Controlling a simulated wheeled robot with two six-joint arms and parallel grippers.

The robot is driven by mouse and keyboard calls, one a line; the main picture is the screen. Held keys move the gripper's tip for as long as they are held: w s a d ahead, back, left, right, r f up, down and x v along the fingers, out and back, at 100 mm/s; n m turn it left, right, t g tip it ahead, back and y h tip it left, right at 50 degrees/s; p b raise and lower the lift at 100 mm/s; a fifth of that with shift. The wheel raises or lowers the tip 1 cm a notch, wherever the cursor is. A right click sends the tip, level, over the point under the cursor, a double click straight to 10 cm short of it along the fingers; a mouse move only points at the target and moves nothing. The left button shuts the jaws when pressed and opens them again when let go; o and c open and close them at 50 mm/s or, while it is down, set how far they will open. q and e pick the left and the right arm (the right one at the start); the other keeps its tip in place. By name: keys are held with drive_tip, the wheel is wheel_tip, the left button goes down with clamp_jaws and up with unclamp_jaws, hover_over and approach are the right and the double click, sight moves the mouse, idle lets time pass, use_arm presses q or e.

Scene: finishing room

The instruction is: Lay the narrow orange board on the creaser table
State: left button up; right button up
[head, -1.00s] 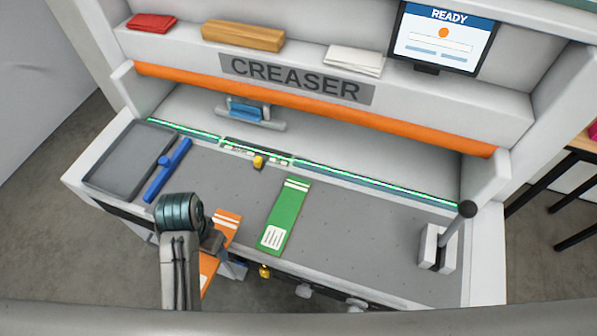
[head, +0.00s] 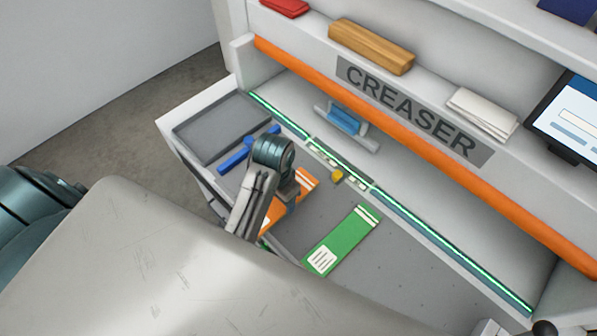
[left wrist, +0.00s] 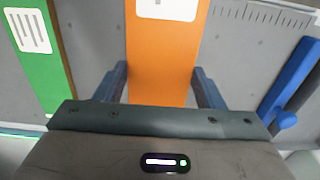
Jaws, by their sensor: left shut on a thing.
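My left gripper (head: 288,190) is shut on the narrow orange board (head: 304,183), with a finger along each long edge. The orange board also shows in the left wrist view (left wrist: 166,50), running away between the blue-grey fingers (left wrist: 162,88). In the head view my arm and gripper hide part of it. It is over the creaser table (head: 395,272), left of the green board; I cannot tell whether it touches the surface. The green board (head: 345,238) lies on the table with a white label and stripes.
A blue bar with a knob (head: 236,160) and a grey tray (head: 222,125) are at the table's left. A small yellow piece (head: 337,176) sits by the green-lit strip along the back. The surface right of the green board is clear.

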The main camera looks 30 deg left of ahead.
use_arm(q)
drive_tip(key=w, duration=0.3)
drive_tip(key=w+a+b, duration=0.1)
drive_tip(key=w, duration=0.3)
drive_tip(key=w+a+f+b, duration=0.1)
drive_tip(key=w, duration=0.3)
drive_tip(key=shift+w+a, duration=0.15)
drive_tip(key=shift+a, duration=0.1)
drive_tip(key=shift+w+f+p, duration=0.1)
drive_tip(key=shift+f+p, duration=0.15)
drive_tip(key=shift+p, duration=0.2)
wheel_tip(320, 180, down, 2)
drive_tip(key=shift+f+p, duration=0.25)
drive_tip(key=shift+p, duration=0.35)
drive_tip(key=shift+f, duration=0.3)
drive_tip(key=shift+f, duration=0.2)
drive_tip(key=o, duration=1.1)
drive_tip(key=shift+w, duration=0.1)
drive_tip(key=shift+r, duration=0.1)
